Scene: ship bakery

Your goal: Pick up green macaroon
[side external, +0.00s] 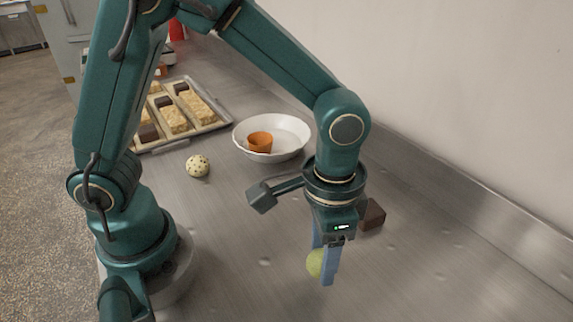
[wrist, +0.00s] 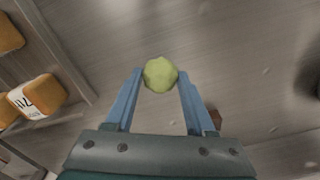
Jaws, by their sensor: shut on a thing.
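The green macaroon (side external: 315,263) is a roundish yellow-green piece. It is between the blue fingers of my gripper (side external: 325,270), which points down over the steel counter. In the wrist view the macaroon (wrist: 160,75) sits at the fingertips, with one finger on each side. My gripper (wrist: 160,85) is shut on it. In the side view a finger hides part of the macaroon. I cannot tell how far it is above the counter.
A dark brown block (side external: 373,215) lies just behind my gripper. A white bowl (side external: 293,146) with an orange cup (side external: 260,142) stands farther back. A speckled ball (side external: 198,166) and a tray (side external: 190,137) of cakes are at left. The counter (side external: 440,270) at right is clear.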

